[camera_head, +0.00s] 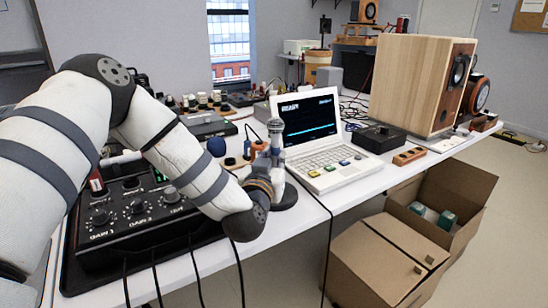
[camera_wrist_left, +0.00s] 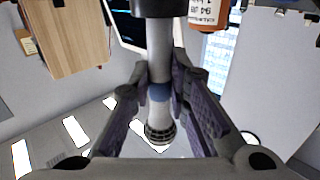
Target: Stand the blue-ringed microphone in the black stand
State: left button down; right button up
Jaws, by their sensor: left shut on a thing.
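The microphone (camera_head: 276,127) stands about upright in the head view, with its grey mesh head at the top. My left gripper (camera_head: 268,158) is around its body. In the left wrist view the gripper (camera_wrist_left: 159,84) is shut on the silver microphone body (camera_wrist_left: 159,62), at the blue ring (camera_wrist_left: 159,92). The mesh head (camera_wrist_left: 160,133) points down in that view. The black stand (camera_head: 287,197) is partly hidden behind my wrist. A dark round part (camera_wrist_left: 158,6) lies at the microphone's lower end. I cannot tell how deep the microphone sits in it. My right gripper is out of view.
An open laptop (camera_head: 325,160) stands close right of the gripper. A black mixer (camera_head: 130,215) lies under my left arm. An orange-capped bottle (camera_wrist_left: 210,14) is near the microphone. A wooden speaker (camera_head: 410,85) and a black box (camera_head: 379,137) stand farther right. Cardboard boxes (camera_head: 375,265) stand below the table.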

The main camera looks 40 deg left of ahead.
pick_arm(q)
jog(key=shift+r, duration=0.1)
jog(key=shift+f, duration=0.65)
dwell(0.5)
jog(key=c, duration=1.4)
grip_release()
jog(key=shift+s, duration=0.1)
jog(key=shift+c, duration=0.2)
jog(key=v, duration=1.2)
